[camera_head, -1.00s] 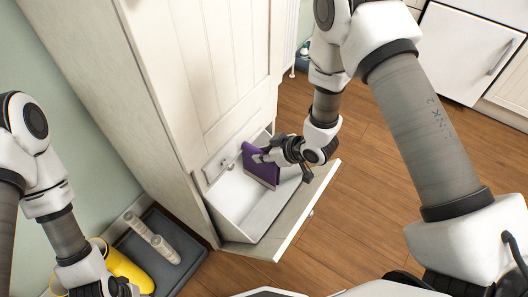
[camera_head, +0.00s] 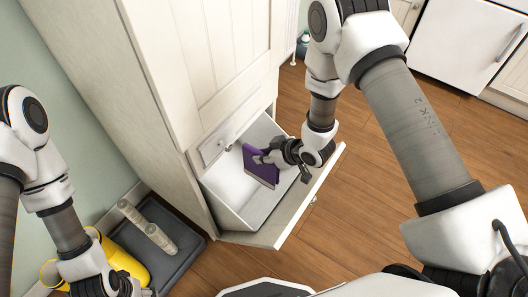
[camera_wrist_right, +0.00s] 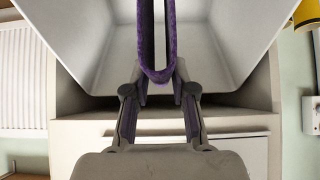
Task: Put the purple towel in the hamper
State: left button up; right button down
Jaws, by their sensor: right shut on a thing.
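The purple towel (camera_head: 261,166) is a flat folded piece. It hangs within the opening of the hamper, a white tilt-out bin (camera_head: 224,182) in the tall cabinet. My right gripper (camera_head: 270,157) is shut on the towel's edge, reaching in from the right over the hamper's front. In the right wrist view the towel (camera_wrist_right: 157,74) shows as a narrow purple loop between the fingers, with the bin's white walls (camera_wrist_right: 222,45) around it. Whether the towel touches the bin floor is unclear. My left gripper (camera_head: 128,288) is at the bottom left, partly cut off; its fingers are unclear.
The tall cream cabinet (camera_head: 190,60) stands behind the bin, its tilted front panel (camera_head: 310,200) jutting over the wooden floor (camera_head: 385,190). Open floor lies to the right.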

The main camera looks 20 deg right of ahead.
jog(key=shift+f, duration=0.5)
jog(key=c, duration=0.9)
grip_release()
notch_tip(320, 180, up, 8)
jog(key=p, duration=0.6)
jog(key=shift+r+p, duration=0.1)
jog(key=shift+p, duration=0.3)
